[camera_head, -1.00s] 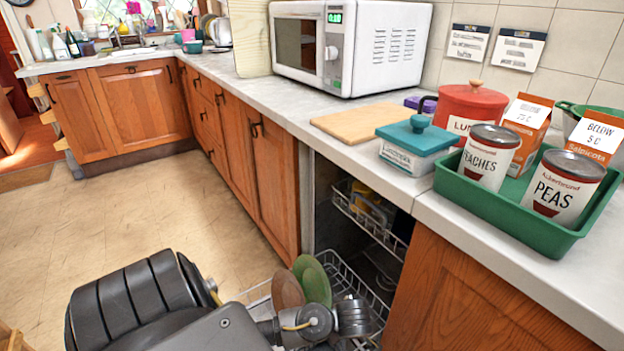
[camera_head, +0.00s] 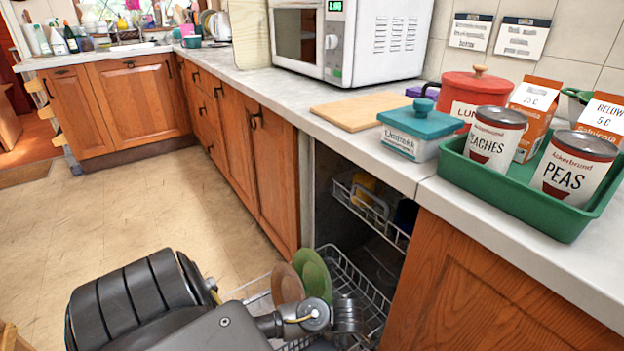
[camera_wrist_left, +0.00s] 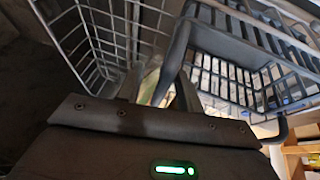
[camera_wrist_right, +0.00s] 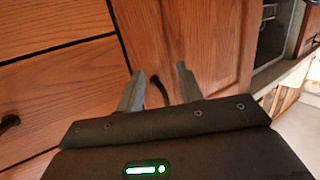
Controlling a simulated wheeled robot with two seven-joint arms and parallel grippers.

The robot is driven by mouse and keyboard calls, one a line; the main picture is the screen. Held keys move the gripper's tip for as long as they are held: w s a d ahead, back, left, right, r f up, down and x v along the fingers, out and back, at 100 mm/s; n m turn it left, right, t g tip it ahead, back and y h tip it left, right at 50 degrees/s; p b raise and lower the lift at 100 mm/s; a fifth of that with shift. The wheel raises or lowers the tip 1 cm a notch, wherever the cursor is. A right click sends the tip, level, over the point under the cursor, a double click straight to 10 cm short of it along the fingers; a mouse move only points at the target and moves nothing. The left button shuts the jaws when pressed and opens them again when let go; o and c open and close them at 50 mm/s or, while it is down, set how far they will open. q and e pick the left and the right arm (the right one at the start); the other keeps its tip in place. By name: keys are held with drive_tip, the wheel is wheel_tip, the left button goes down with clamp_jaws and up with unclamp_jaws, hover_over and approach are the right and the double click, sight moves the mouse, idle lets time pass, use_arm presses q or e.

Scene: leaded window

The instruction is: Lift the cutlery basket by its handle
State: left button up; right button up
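The cutlery basket (camera_wrist_left: 235,45) shows in the left wrist view as a dark blue-grey lattice box at upper right. A slanting blue-grey bar (camera_wrist_left: 174,62), apparently its handle, reaches down to the fingers. My left gripper (camera_wrist_left: 158,92) looks open, its fingers apart on either side of the bar's lower end; I cannot tell whether they touch it. In the head view, my left arm covers this gripper, and the basket cannot be made out. My right gripper (camera_wrist_right: 160,80) is open and empty in front of a wooden cupboard door, with a dark door handle (camera_wrist_right: 157,92) behind its fingers.
The pulled-out lower dishwasher rack (camera_head: 352,275) holds a brown plate (camera_head: 287,285) and a green plate (camera_head: 315,275). The upper rack (camera_head: 365,205) sits above, further in. The worktop (camera_head: 440,190) overhangs; a green tray (camera_head: 480,185) of tins stands on it. Floor at left is clear.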

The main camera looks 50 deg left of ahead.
use_arm(q)
drive_tip(key=shift+a+f, duration=0.1)
drive_tip(key=shift+f, duration=0.1)
use_arm(e)
drive_tip(key=shift+a+r, duration=0.2)
drive_tip(key=shift+r, duration=0.1)
use_arm(q)
drive_tip(key=shift+c, duration=0.2)
clamp_jaws()
drive_tip(key=shift+r, duration=0.15)
